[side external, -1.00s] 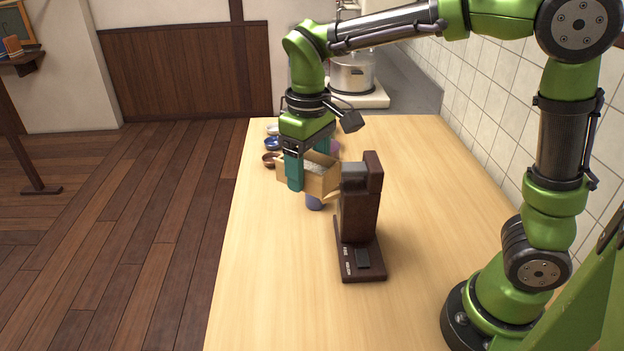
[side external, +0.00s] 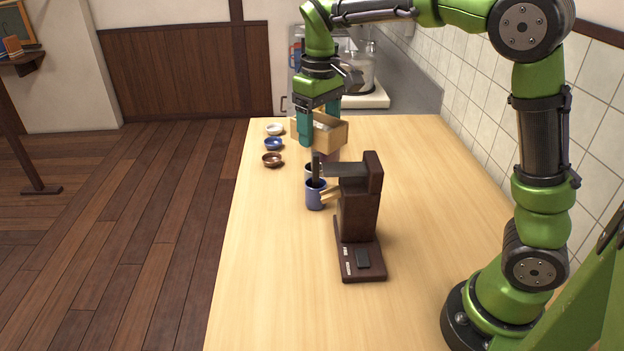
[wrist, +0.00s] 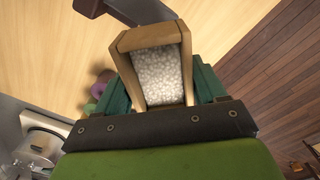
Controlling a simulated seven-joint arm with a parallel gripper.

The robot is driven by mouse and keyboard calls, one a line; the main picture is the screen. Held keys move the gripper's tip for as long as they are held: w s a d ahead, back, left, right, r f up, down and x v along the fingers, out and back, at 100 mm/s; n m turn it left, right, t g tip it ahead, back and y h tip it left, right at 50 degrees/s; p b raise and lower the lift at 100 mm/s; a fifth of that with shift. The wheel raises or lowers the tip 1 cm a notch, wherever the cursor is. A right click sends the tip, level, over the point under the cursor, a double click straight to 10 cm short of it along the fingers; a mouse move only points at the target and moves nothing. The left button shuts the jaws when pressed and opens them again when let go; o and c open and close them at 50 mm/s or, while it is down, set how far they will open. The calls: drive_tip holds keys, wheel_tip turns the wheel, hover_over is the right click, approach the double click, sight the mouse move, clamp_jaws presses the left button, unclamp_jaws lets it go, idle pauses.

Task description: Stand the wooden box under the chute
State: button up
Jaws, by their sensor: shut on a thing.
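The wooden box (side external: 330,140) is light wood and is held in the air above the table. My gripper (side external: 320,118) is shut on it, with one teal finger on each side. In the wrist view the box (wrist: 185,52) sits between the fingers, full of small white grains. The chute (side external: 346,170) is the grey arm jutting left from the dark brown machine (side external: 360,215). The box is beyond the chute, clear of it. A dark end of the machine (wrist: 125,10) shows at the top of the wrist view.
Blue mugs (side external: 314,198) stand by the chute, with light wooden pieces (side external: 331,193) beside the nearer one. Small white (side external: 275,129), blue (side external: 273,144) and brown (side external: 272,160) bowls line the left edge. A steel pot (side external: 360,75) stands behind. The table's front is clear.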

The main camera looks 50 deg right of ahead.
drive_tip(key=shift+s+a+f, duration=0.1)
drive_tip(key=shift+s+f, duration=0.05)
drive_tip(key=shift+s, duration=0.1)
idle(0.3)
wheel_tip(320, 180, up, 5)
drive_tip(key=shift+f, duration=0.15)
drive_tip(key=w+a+n, duration=0.2)
drive_tip(key=a+n, duration=0.3)
drive_tip(key=a, duration=0.1)
approach(294, 238)
drive_tip(key=shift+m, duration=0.3)
drive_tip(key=shift+w+d+f, duration=0.1)
drive_tip(key=shift+f, duration=2.6)
drive_tip(key=shift+f, duration=0.6)
